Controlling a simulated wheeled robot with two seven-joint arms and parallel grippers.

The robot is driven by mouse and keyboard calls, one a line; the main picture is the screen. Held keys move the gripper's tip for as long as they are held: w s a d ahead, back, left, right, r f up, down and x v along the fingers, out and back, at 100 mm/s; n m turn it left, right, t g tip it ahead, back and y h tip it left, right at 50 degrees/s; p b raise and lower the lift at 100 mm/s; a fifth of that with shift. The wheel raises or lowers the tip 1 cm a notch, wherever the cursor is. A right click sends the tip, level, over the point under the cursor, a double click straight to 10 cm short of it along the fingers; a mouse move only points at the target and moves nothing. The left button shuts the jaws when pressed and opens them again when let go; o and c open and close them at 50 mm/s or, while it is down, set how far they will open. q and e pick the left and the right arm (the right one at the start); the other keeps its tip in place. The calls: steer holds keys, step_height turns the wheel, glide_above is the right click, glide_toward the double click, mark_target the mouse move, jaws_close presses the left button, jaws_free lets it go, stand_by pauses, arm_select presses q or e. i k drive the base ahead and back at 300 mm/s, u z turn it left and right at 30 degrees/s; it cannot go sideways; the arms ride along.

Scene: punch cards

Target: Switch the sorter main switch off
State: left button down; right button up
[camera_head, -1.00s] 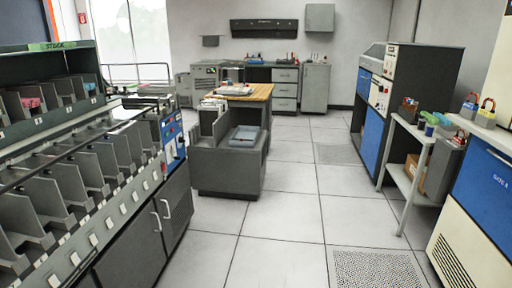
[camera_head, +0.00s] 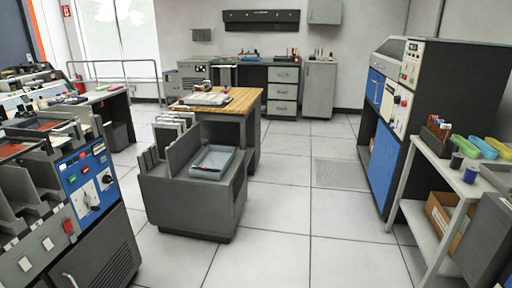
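The card sorter (camera_head: 45,200) stands at the left, with rows of grey pockets and a blue control panel (camera_head: 88,180) at its near right end. The panel carries dark rotary knobs on white plates, small lit buttons and a red part. One knob (camera_head: 91,196) sits low on the panel and another (camera_head: 106,179) is to its right. I cannot tell which of these is the main switch or how it is set. A red button (camera_head: 68,226) shows on the grey face left of the panel. Neither of my grippers is in view.
A grey cart (camera_head: 190,203) with a tray (camera_head: 212,162) stands in the middle, before a wood-topped desk (camera_head: 215,102). A blue and black cabinet (camera_head: 440,100) and a shelf table (camera_head: 425,240) stand at the right. The tiled floor (camera_head: 280,215) between is clear.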

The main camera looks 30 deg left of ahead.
mark_target(68, 226)
steer(key=u, duration=0.3)
steer(key=i, duration=2.3)
steer(key=u, duration=1.95)
steer(key=i, duration=1.1)
steer(key=u, duration=0.85)
